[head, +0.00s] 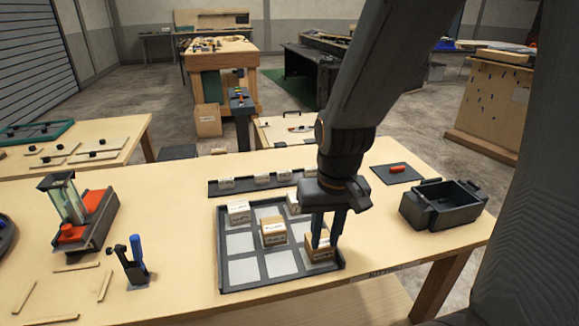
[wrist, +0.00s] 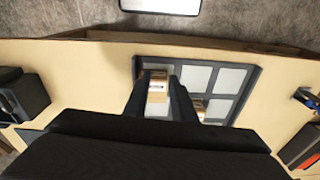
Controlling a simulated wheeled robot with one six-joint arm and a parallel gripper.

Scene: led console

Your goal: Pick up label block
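A grey tray (head: 282,282) with pale square cells lies on the table and holds several small tan blocks with white labels. One label block (head: 319,250) sits in the front right cell; it also shows in the wrist view (wrist: 157,92). My gripper (head: 327,238) points down over this block, with its fingers (wrist: 157,79) on either side of it. The fingers look open, with a narrow gap beside the block. Other label blocks stand in the middle cell (head: 273,232), the back left cell (head: 238,211) and the back right (head: 294,203), partly hidden by my gripper.
A dark rack (head: 245,187) with a row of labelled blocks lies behind the tray. A dark bin (head: 443,207) and a pad with a red piece (head: 398,170) are at right. A red-based fixture (head: 85,220) and a blue-handled tool holder (head: 136,268) stand at left.

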